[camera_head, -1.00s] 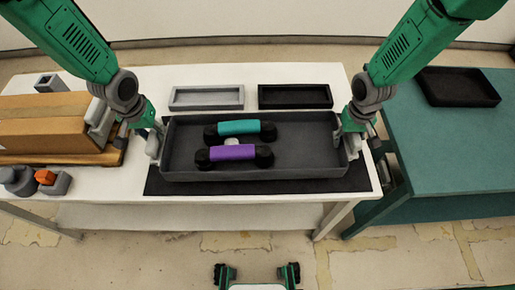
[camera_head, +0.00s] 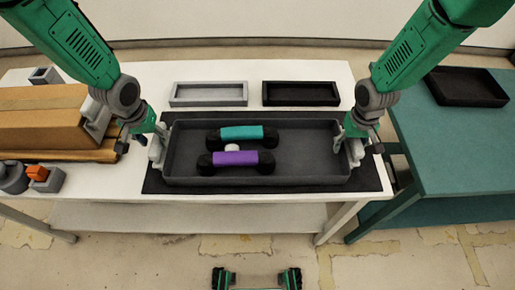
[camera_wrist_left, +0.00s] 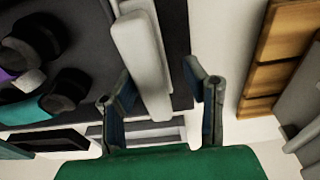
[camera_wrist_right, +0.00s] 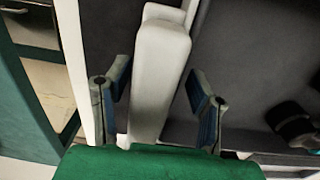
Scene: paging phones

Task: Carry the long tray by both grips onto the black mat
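The long dark grey tray (camera_head: 310,150) lies on the black mat (camera_head: 366,183), with mat showing all around it. It holds a teal-handled piece (camera_head: 242,132) and a purple-handled piece (camera_head: 236,158), both with black ends, and a small white round thing (camera_head: 232,148) between them. My left gripper (camera_head: 155,146) is at the tray's left end. In the left wrist view its fingers stand apart on both sides of the pale grip (camera_wrist_left: 140,55), with gaps. My right gripper (camera_head: 354,142) is at the right end, its fingers likewise apart around the other pale grip (camera_wrist_right: 158,75).
Behind the tray are a shallow grey tray (camera_head: 209,103) and a shallow black tray (camera_head: 301,104). A brown box (camera_head: 40,122) and small grey parts with an orange piece (camera_head: 38,173) stand at left. A teal table (camera_head: 450,140) with a black tray (camera_head: 466,97) is at right.

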